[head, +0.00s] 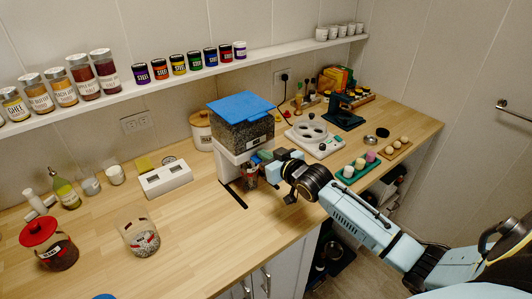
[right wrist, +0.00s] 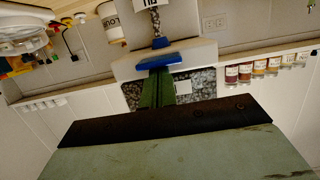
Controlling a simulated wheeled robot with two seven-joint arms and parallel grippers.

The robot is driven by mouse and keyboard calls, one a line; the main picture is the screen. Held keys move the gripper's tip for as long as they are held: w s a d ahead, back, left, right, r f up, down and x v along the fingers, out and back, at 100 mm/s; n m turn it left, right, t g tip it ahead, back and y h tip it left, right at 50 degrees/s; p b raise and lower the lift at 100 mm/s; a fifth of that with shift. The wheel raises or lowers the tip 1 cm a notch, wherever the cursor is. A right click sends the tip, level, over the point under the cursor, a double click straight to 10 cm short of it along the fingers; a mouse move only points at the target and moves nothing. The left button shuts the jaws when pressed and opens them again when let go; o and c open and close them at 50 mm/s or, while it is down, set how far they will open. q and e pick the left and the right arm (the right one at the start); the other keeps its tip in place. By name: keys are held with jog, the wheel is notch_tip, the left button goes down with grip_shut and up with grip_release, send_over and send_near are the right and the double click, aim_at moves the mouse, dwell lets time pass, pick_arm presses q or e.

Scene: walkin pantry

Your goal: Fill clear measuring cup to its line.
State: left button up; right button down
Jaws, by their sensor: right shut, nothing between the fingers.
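The dispenser (head: 238,128), a clear hopper of dark grains with a blue lid, stands on the counter. A clear cup with red marking (head: 250,176) is under its front, partly hidden by my right arm; its fill level cannot be read. My right gripper (head: 264,157) is shut and empty at the dispenser's front. In the right wrist view, which is upside down, its green fingers (right wrist: 158,90) reach the blue lever (right wrist: 160,60) and seem to touch it. A narrow column of grains (right wrist: 157,22) shows below the spout. My left gripper is not in view.
Another clear cup with red marking and some contents (head: 141,240) stands at the front left, beside a red-lidded jar (head: 47,243). A white two-window box (head: 166,178) is left of the dispenser. A white scale-like device (head: 315,138) stands right of it.

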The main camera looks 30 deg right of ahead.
jog(key=shift+s+a+f, duration=0.15)
jog(key=shift+s+f, duration=0.05)
jog(key=shift+f, duration=0.55)
dwell(0.8)
dwell(0.7)
notch_tip(320, 180, up, 5)
jog(key=p, duration=0.4)
jog(key=shift+w, duration=0.15)
jog(key=v, duration=1)
jog(key=shift+r, duration=0.3)
